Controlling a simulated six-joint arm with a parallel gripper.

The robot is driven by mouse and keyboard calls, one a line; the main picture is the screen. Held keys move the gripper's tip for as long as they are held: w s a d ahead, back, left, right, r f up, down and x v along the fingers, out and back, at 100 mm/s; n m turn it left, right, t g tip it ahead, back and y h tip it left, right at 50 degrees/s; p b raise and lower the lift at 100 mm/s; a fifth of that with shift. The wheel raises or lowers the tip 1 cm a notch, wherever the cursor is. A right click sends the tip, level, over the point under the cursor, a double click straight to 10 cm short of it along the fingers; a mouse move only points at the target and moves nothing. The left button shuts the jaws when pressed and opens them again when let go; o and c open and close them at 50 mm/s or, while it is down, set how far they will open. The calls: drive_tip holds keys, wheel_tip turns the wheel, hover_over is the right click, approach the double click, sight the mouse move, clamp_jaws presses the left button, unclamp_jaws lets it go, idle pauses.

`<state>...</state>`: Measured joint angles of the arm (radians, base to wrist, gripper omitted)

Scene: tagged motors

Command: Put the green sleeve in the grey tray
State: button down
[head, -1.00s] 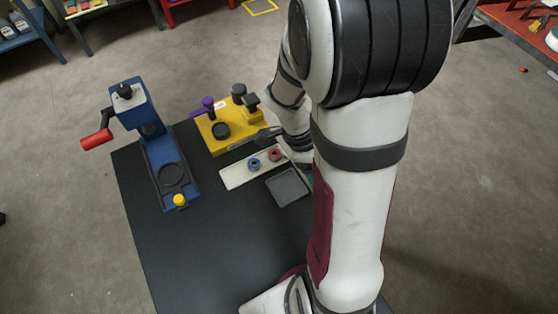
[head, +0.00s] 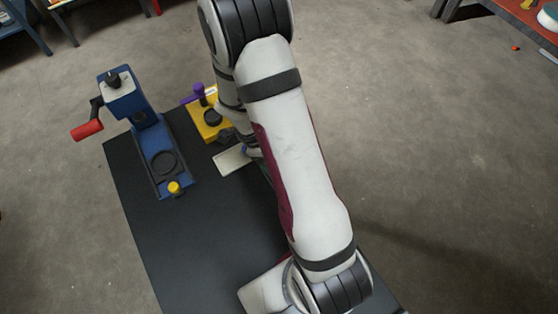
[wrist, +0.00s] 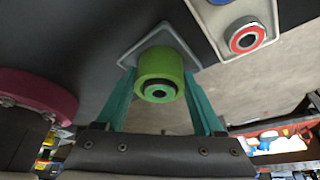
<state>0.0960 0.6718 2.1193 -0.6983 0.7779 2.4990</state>
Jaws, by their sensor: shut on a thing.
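The green sleeve (wrist: 160,72), a short green ring with a dark bore, shows in the middle of the wrist view. My gripper (wrist: 159,83) is shut on it, with a teal finger on each side. The grey tray (wrist: 139,46), square with a pale rim, shows just beyond the sleeve in the wrist view. The sleeve overlaps it in the picture; the gap between them cannot be judged.
A pale holder (head: 232,161) carries a red ring (wrist: 246,39) and a blue ring beside the tray. A yellow fixture (head: 208,126) stands behind it. A blue press (head: 150,135) with a red handle stands at left. The black table's front left (head: 200,245) is clear.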

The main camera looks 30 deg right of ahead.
unclamp_jaws()
drive_tip(key=v, duration=1.1)
drive_tip(key=s+a+r+n+t+y, duration=0.1)
drive_tip(key=s+a+r+n+y, duration=0.1)
drive_tip(key=s+a+r+n, duration=0.3)
drive_tip(key=s+a+r+n+t+y, duration=0.2)
drive_tip(key=s+a+r+n+y, duration=0.1)
drive_tip(key=s+n, duration=0.9)
wheel_tip(320, 180, up, 2)
drive_tip(key=a+n, duration=0.1)
drive_tip(key=n, duration=0.3)
drive_tip(key=shift+s+a, duration=0.2)
drive_tip(key=shift+a, duration=0.2)
